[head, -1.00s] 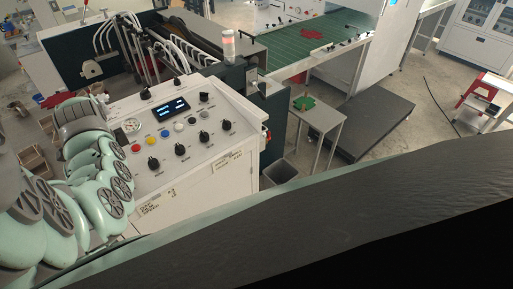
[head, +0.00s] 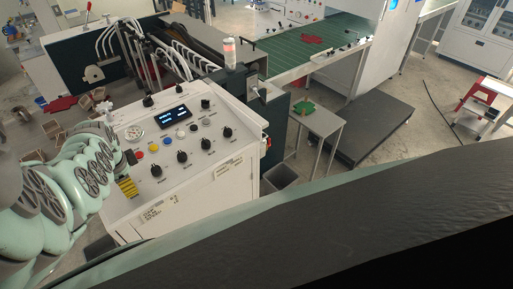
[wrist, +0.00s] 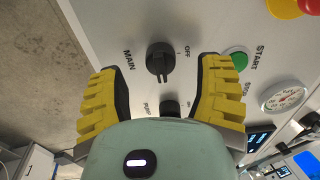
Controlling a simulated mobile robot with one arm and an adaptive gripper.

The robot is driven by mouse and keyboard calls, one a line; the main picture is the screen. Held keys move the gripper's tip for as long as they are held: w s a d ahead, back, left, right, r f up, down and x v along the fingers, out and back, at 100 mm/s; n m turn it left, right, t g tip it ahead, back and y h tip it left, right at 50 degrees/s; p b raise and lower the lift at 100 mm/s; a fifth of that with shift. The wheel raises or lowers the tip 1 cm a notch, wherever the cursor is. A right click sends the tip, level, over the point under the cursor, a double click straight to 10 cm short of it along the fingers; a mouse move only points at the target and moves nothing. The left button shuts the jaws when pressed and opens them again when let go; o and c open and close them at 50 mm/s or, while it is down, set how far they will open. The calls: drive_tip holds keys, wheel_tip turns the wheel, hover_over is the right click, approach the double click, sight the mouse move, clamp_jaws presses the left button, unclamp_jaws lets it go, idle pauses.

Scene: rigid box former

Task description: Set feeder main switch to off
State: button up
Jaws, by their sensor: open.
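In the wrist view the main switch is a black rotary knob (wrist: 160,58) on the white panel, with "MAIN" on its left and "OFF" at its upper right. Its raised grip bar runs towards the bottom of the picture; I cannot tell its set position for sure. My gripper (wrist: 158,80) is open, its yellow fingers on either side of the knob with gaps on both sides. Whether the fingers reach the knob's depth is unclear. In the head view my gripper (head: 127,186) is at the console's left edge; I cannot make out the main switch there.
A second black knob (wrist: 170,107), labelled as pump, sits close below the main switch. A green button (wrist: 239,60) and a gauge (wrist: 283,97) are on the right. The console (head: 200,185) carries several more knobs, coloured buttons and a display (head: 174,115).

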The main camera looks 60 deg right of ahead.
drive_tip(key=shift+b+x, duration=0.9)
drive_tip(key=shift+x, duration=0.5)
drive_tip(key=shift+o, duration=0.2)
drive_tip(key=shift+d, duration=0.15)
clamp_jaws()
